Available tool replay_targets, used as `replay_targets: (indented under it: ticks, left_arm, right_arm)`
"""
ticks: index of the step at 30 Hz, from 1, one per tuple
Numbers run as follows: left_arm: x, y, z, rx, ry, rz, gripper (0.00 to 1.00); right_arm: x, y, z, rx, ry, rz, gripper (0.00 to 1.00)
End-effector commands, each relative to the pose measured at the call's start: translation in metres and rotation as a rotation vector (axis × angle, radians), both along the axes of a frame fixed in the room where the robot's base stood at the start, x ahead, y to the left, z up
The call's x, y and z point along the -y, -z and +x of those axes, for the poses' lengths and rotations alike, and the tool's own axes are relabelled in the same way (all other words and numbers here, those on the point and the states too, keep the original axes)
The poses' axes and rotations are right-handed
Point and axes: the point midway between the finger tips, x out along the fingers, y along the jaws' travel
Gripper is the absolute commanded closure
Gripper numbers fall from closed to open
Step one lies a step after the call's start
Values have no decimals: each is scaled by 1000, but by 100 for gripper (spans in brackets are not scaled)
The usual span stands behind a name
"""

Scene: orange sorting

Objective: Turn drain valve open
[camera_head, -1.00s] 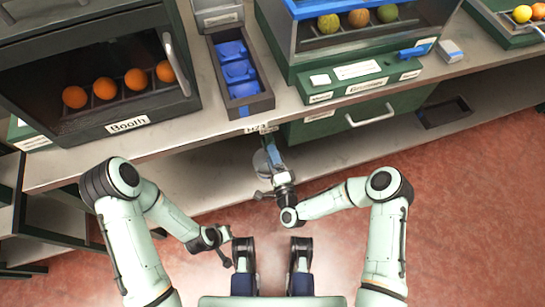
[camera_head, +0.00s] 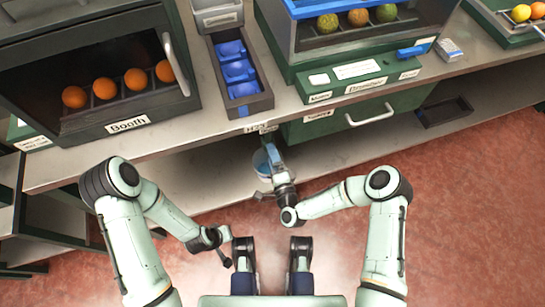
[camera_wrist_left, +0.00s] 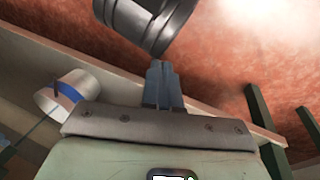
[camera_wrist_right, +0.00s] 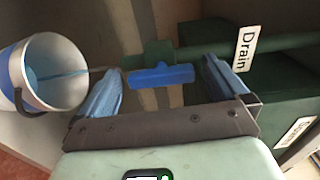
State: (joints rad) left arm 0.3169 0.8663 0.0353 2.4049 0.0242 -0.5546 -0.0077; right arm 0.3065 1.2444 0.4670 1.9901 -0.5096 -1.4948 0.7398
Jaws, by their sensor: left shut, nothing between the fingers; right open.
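The handle lies crosswise, roughly level in that picture. My right gripper (camera_wrist_right: 160,82) is open, with one blue finger on each side of the handle; I cannot tell whether either touches it. In the head view my right gripper (camera_head: 273,152) reaches below the counter edge. My left gripper (camera_wrist_left: 163,82) is shut and empty, away from the valve; in the head view it hangs low at the left (camera_head: 222,258).
A bucket (camera_wrist_right: 15,75) with a blue band stands left of the valve in the right wrist view. A booth (camera_head: 128,125) with oranges, a dark tray (camera_head: 245,103) with blue compartments and a green-based machine (camera_head: 355,88) stand on the counter. The red floor at right is clear.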

Motion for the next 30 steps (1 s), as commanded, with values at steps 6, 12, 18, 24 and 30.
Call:
replay_targets:
  ticks: [6, 12, 18, 24, 30]
  left_arm:
    - [3, -5, -6, -14, 6, -7, 100]
    - [8, -14, -16, -42, 18, -22, 100]
    - [12, -19, -25, -65, 27, -32, 100]
    - [14, -21, -28, -75, 31, -37, 100]
    - [15, -22, -29, -77, 32, -37, 100]
  right_arm:
    - [7, 0, -22, -4, -1, 1, 0]
    - [21, 0, -65, -6, 0, 0, 0]
    - [34, 0, -103, -6, 0, 1, 0]
    - [40, 0, -124, -2, 1, 0, 0]
    - [42, 0, -128, -1, 1, -1, 0]
